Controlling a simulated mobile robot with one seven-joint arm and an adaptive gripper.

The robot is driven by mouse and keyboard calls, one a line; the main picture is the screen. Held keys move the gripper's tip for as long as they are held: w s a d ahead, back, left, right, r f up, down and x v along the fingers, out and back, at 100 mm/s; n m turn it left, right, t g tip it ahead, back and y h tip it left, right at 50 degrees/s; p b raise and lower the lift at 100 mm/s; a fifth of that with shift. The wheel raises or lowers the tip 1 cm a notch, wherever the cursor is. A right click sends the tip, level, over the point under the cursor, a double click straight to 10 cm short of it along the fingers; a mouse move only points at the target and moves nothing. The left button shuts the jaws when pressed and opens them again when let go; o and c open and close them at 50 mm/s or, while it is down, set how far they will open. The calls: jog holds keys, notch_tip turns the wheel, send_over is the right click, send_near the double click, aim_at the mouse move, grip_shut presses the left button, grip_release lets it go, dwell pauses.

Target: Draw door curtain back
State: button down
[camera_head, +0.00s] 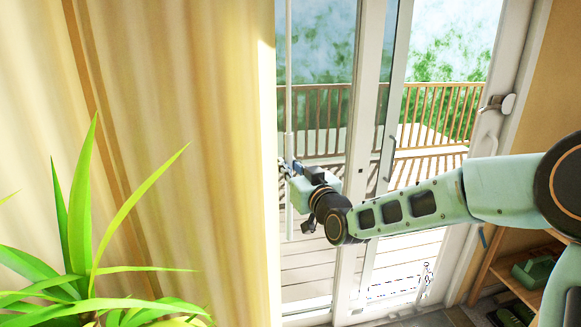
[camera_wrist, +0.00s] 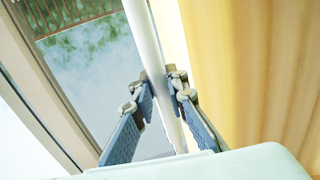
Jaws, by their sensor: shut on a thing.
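The yellow door curtain (camera_head: 185,110) hangs in folds across the left of the head view; it also fills the right of the wrist view (camera_wrist: 245,60). A thin white upright rod (camera_head: 289,75) stands just right of the curtain's edge. In the wrist view the rod (camera_wrist: 142,30) runs down between the fingers. My gripper (camera_head: 286,168) is shut on this rod, in front of the glass; its two fingers also show in the wrist view (camera_wrist: 158,86). The rod's top attachment is out of view. The glass door (camera_head: 357,130) is uncovered right of the curtain.
A green leafy plant (camera_head: 85,275) stands at the lower left, before the curtain. A door handle (camera_head: 497,103) sticks out at the right. A low wooden shelf (camera_head: 520,262) stands at the lower right. A railed deck (camera_head: 325,110) lies beyond the glass.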

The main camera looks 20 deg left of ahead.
aim_at(245, 161)
jog(key=s+a+b, duration=0.1)
jog(key=a, duration=0.1)
jog(key=s+a+b, duration=0.3)
jog(key=a, duration=0.2)
jog(key=shift+s+f+b, duration=0.15)
jog(key=shift+s+b, duration=0.1)
jog(key=shift+b, duration=0.1)
jog(key=shift+s+a+r, duration=0.25)
jog(key=shift+s+a, duration=0.05)
jog(key=shift+a, duration=0.2)
jog(key=c, duration=1.9)
grip_release()
jog(key=shift+s+a, duration=0.1)
jog(key=shift+a, duration=0.05)
jog(key=shift+d, duration=0.2)
